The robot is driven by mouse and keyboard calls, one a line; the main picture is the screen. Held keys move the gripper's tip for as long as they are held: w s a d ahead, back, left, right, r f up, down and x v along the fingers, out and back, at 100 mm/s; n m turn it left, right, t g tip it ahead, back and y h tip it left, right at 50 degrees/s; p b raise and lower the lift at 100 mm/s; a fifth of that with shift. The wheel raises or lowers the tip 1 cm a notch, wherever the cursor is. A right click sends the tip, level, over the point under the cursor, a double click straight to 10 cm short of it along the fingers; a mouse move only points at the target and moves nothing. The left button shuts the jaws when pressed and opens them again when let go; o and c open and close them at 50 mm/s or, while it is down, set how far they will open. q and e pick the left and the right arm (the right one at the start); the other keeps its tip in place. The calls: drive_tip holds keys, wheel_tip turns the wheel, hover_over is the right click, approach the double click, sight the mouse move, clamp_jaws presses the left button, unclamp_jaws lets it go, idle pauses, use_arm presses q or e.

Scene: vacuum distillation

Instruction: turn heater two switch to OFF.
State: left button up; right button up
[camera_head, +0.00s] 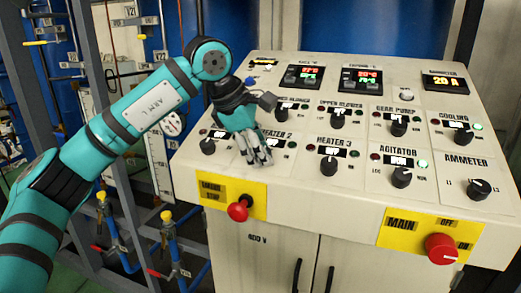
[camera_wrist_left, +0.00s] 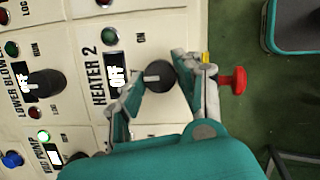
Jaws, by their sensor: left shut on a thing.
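The heater two switch is a black round knob (camera_wrist_left: 160,78) under the "HEATER 2" label (camera_wrist_left: 97,65) in the left wrist view. A light pointer mark on it runs across toward the small display (camera_wrist_left: 116,77), which reads OFF. My left gripper (camera_wrist_left: 158,84) has its two grey fingers closed around the knob, one on each side. In the head view my left gripper (camera_head: 255,152) reaches down onto the panel at the heater two place and hides the knob there. My right gripper is in neither view.
The sloped cream control panel (camera_head: 330,200) carries neighbouring knobs, including heater three (camera_head: 328,166) and the agitator (camera_head: 401,177). A red knob (camera_head: 238,210) juts from the front just below my gripper. The red main switch (camera_head: 441,248) is far right.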

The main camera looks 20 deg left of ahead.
use_arm(q)
drive_tip(key=o, duration=1.1)
drive_tip(key=shift+o, duration=0.2)
drive_tip(key=v, duration=1.2)
